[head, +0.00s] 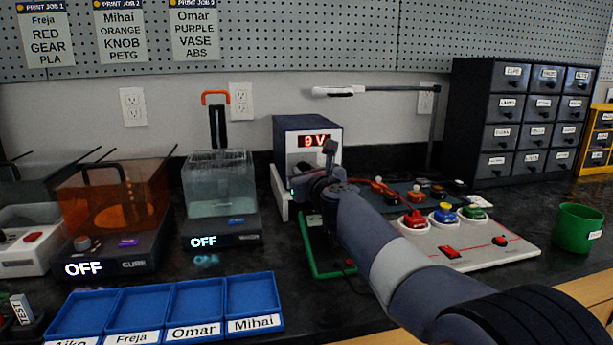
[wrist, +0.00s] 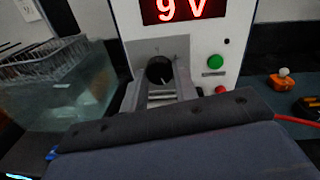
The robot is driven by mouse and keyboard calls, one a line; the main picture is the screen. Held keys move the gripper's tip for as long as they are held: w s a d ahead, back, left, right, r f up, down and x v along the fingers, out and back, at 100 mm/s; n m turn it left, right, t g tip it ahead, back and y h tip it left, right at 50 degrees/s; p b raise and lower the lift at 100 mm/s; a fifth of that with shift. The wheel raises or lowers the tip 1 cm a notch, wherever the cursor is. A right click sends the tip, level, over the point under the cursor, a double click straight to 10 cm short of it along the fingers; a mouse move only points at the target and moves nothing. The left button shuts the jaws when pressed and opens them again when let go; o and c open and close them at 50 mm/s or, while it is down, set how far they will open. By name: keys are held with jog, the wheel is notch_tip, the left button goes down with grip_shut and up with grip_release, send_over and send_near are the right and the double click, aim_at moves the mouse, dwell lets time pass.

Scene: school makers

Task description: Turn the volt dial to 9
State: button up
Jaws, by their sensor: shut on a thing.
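The power supply (head: 306,128) is a box with a dark top and a white front at the back of the bench. Its red display (head: 315,141) reads 9 V, and the same display (wrist: 173,10) reads 9 V in the wrist view. The black volt dial (wrist: 160,71) is on the white front below the display. My gripper (wrist: 161,80) is shut on the dial, with a finger on each side of it. In the head view my arm hides the dial and the lower front.
A green button (wrist: 215,61) and a red socket (wrist: 221,90) are right of the dial. A clear tank (head: 218,185) stands to the left. Blue trays (head: 165,307) lie in front; a board with coloured buttons (head: 480,250) is at right.

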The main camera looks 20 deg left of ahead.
jog(key=shift+f+m+b, duration=0.1)
jog(key=shift+m+b, duration=0.35)
jog(key=shift+m, duration=1.45)
jog(key=o, duration=1)
jog(key=b+v, duration=0.3)
jog(key=v, duration=0.7)
jog(key=shift+s+d, duration=0.3)
jog(key=shift+w, duration=0.1)
jog(key=shift+p+x, duration=1.5)
jog(key=shift+x, duration=3.9)
